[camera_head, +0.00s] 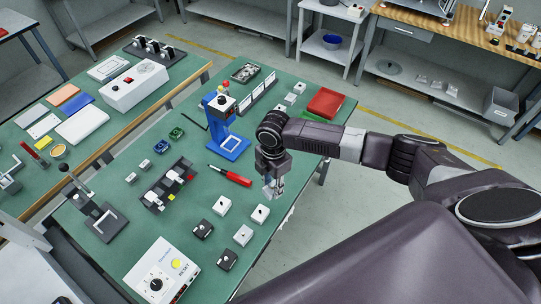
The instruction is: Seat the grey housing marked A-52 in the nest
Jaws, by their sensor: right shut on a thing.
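My right gripper (273,187) points down over the right part of the green table, beside the red-handled screwdriver. It is shut on a small light-grey piece, mostly hidden by the fingers; I cannot read any mark on it. Several small box-shaped housings, white-grey and black, stand below it, among them a light one (243,235), another light one (260,214) and a dark one (202,229). Their marks are too small to read. A blue stand (220,113) has a blue base with a pale square frame (233,143), which may be the nest. My left gripper is not in view.
The red-handled screwdriver (231,176) lies between the blue stand and the housings. A black fixture (165,186) with small parts stands left of it. A white control box (160,272) is at the near edge. A red tray (325,103) lies at the far right.

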